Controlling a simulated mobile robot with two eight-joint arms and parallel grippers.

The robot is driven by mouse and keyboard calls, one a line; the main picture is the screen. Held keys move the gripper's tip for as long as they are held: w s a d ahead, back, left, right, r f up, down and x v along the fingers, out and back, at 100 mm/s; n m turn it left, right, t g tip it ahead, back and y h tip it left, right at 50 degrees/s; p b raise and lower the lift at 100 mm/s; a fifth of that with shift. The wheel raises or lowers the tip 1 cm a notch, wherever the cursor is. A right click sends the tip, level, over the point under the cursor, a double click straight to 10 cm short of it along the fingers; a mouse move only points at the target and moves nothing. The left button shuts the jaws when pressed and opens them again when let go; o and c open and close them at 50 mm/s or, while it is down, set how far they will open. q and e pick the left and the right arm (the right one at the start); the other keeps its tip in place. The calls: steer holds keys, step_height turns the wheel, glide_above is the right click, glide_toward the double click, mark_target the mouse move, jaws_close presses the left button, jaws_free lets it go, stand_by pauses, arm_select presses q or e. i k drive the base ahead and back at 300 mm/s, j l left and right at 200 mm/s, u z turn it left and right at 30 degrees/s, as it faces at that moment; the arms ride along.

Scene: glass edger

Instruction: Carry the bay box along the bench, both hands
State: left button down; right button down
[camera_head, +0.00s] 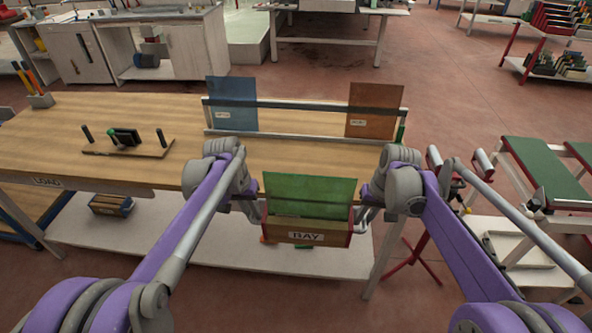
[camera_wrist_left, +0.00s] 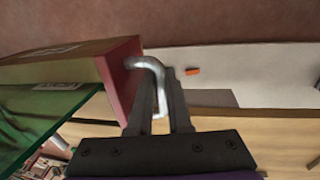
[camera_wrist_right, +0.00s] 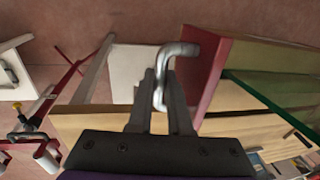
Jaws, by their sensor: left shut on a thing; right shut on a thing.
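The bay box (camera_head: 305,238) is wooden with red ends and a "BAY" label, and a green glass sheet (camera_head: 310,190) stands in it. In the head view it is at the bench's front edge, between my two grippers. My left gripper (camera_wrist_left: 160,95) is shut on the metal handle (camera_wrist_left: 158,72) at one red end. My right gripper (camera_wrist_right: 160,95) is shut on the handle (camera_wrist_right: 172,55) at the other red end. The box looks roughly level. The bench (camera_head: 160,175) has a wooden top; whether the box touches its edge I cannot tell.
A rack on the bench's far side holds a blue sheet (camera_head: 232,103) and a brown sheet (camera_head: 374,110). A wooden board with black pegs (camera_head: 128,150) lies at the left. A green-topped conveyor (camera_head: 545,172) stands at the right. A small box (camera_head: 111,205) is on the lower shelf.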

mark_target(310, 168)
steer(key=i, duration=1)
